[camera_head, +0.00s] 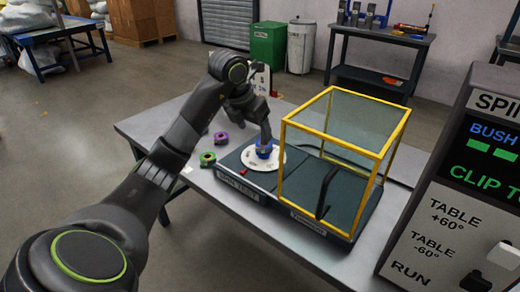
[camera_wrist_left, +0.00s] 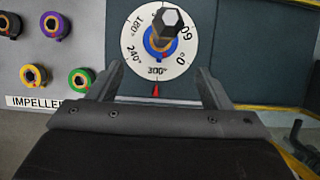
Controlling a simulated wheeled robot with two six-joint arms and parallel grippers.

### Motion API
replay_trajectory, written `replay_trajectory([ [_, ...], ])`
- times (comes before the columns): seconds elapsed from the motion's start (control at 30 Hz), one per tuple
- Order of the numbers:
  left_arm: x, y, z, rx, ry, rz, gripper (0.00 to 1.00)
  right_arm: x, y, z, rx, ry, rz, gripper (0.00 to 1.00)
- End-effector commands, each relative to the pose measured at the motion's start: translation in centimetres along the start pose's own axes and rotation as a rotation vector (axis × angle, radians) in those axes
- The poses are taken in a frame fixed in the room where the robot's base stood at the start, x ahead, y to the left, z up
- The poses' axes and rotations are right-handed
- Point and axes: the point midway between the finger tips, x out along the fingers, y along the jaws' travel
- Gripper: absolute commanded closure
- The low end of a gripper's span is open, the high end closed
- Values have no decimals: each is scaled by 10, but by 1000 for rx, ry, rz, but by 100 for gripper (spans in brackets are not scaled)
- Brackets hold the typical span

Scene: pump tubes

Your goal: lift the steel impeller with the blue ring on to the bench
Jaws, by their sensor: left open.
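The impeller with the blue ring (camera_head: 264,151) sits on the white round dial plate (camera_head: 276,167) of the dark test unit on the bench. In the left wrist view the blue ring (camera_wrist_left: 153,50) lies near the middle of the numbered dial (camera_wrist_left: 143,67), and a hex-ended post (camera_wrist_left: 170,24) stands over it, hiding part of it. My left gripper (camera_head: 262,137) is above the dial. In the wrist view its fingers (camera_wrist_left: 157,75) are spread, with nothing between them; the blue-ringed part shows beyond the tips. My right gripper is not in view.
Green-ringed (camera_head: 207,159) and purple-ringed (camera_head: 221,138) impellers lie left of the dial. A yellow-framed clear guard (camera_head: 340,142) stands right of the dial. A console (camera_head: 455,205) fills the right. Bare bench (camera_head: 215,235) lies in front.

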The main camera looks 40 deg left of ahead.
Motion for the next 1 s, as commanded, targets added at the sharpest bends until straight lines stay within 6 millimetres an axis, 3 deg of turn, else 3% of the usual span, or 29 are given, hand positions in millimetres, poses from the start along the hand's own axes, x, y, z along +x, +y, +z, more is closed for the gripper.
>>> replay_trajectory([
  [0.33, 52, -1, -2, -1, 2, -3, 27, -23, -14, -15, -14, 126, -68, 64],
  [0.5, 68, 0, 0, -1, 1, -1, 27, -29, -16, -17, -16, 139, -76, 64],
  [0.9, 75, 0, 0, 1, 0, 0, 27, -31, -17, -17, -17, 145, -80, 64],
  [1.0, 75, 0, 0, 0, 0, 0, 38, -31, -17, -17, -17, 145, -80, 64],
])
